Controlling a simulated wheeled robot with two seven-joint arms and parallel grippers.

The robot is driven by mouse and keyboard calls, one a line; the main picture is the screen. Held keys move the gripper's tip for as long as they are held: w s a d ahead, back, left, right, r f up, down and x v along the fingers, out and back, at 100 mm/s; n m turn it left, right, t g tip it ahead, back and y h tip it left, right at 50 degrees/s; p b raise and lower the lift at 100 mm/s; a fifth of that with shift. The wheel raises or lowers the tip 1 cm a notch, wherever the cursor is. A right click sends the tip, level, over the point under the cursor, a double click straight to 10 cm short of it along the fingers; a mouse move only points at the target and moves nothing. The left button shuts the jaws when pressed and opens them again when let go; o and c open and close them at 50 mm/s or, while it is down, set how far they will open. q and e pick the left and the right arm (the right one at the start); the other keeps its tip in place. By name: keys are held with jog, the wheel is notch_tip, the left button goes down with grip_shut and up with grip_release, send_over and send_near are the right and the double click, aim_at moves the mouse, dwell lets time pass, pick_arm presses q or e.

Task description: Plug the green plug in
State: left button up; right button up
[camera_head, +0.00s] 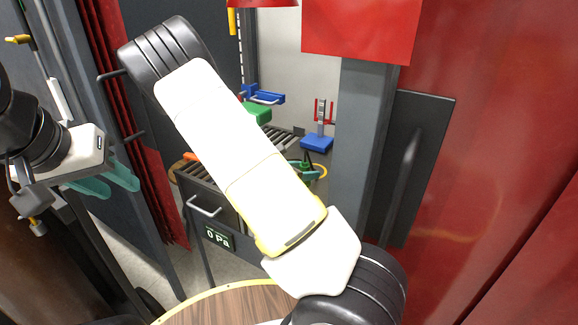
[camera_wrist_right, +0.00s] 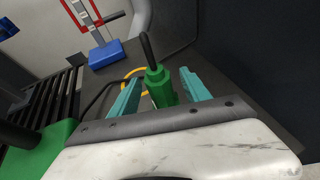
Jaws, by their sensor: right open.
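The green plug (camera_wrist_right: 158,86) stands between the two teal fingers of my right gripper (camera_wrist_right: 160,92) in the right wrist view, with a dark cable or prong rising from its top. The fingers are apart, with a gap visible on the plug's right side. In the head view a small green piece by the yellow ring, apparently the plug (camera_head: 304,167), shows beside my white right arm; my right gripper is hidden there. My left gripper (camera_head: 117,188) is open and empty at the far left. I cannot tell which socket fits the plug.
A blue block (camera_head: 317,144) with a red frame stands behind the plug. A green block (camera_head: 257,112) and blue holder (camera_head: 264,98) sit by the rollers (camera_head: 278,142).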

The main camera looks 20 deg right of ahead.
grip_shut()
jog(key=shift+r, duration=0.1)
dwell(0.4)
